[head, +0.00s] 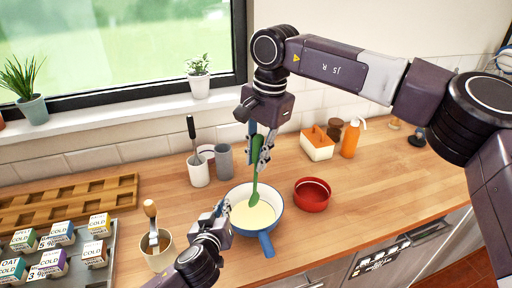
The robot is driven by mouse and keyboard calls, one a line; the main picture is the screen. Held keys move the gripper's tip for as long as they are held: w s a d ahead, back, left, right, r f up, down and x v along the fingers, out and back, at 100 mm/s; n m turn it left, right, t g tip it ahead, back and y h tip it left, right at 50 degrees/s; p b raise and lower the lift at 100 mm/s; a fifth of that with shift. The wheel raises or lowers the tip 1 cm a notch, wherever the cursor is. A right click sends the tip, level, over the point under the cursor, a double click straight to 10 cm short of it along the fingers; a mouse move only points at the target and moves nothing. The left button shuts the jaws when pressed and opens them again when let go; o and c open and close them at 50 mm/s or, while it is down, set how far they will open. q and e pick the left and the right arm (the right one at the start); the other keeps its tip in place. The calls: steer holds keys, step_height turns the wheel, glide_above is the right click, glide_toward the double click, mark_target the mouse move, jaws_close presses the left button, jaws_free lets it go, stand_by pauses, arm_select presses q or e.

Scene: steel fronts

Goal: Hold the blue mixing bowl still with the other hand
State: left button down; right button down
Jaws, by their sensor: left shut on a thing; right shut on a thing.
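The blue mixing bowl (277,217) stands on the wooden counter, with a blue handle pointing to the front and pale yellow batter inside. My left gripper (224,209) is at the bowl's left rim, shut on it. My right gripper (261,150) is above the bowl, shut on a green spoon (256,178). The spoon stands nearly upright with its lower end in the batter. The fingers hide part of the spoon's upper length and a bit of the bowl's left rim.
A red bowl (312,195) sits close on the right. A pot with a wooden-handled brush (157,246) is at the front left, beside a tray of cartons (113,240). A white mug (199,173) and grey cup (224,160) stand behind.

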mark_target(255, 184)
steer(key=shift+w+a+f, duration=0.1)
steer(key=shift+w+f, duration=0.05)
steer(key=shift+f, duration=0.95)
steer(key=shift+w+a+f, duration=0.1)
steer(key=shift+w+f, duration=0.05)
steer(key=shift+f, duration=0.95)
steer(key=shift+w+f, duration=0.15)
steer(key=shift+f, duration=0.95)
